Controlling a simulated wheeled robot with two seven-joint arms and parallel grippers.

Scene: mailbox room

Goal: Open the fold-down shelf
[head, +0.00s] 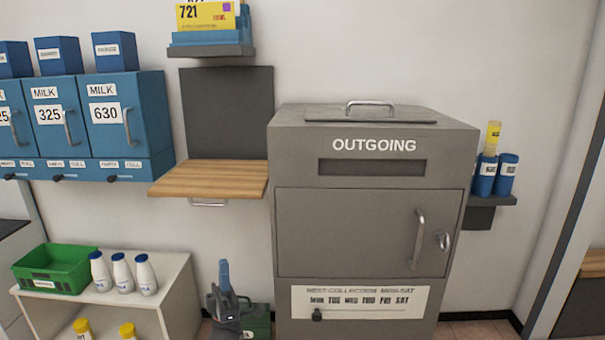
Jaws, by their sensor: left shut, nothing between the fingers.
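The fold-down shelf (210,179) is a wooden board below a dark wall panel (228,112). It sticks out from the wall and looks about level, folded down. A metal handle (208,203) shows under its front edge. My left gripper (224,266) is low in the head view, below the shelf and apart from it. Its blue fingers point up and are shut with nothing between them. My right gripper is not in view.
The grey OUTGOING box (345,235) stands just right of the shelf. Blue milk boxes (125,120) hang to the left. A white stand (175,290) with a green crate (55,272) and bottles (122,272) is at lower left. A green case (256,322) is on the floor.

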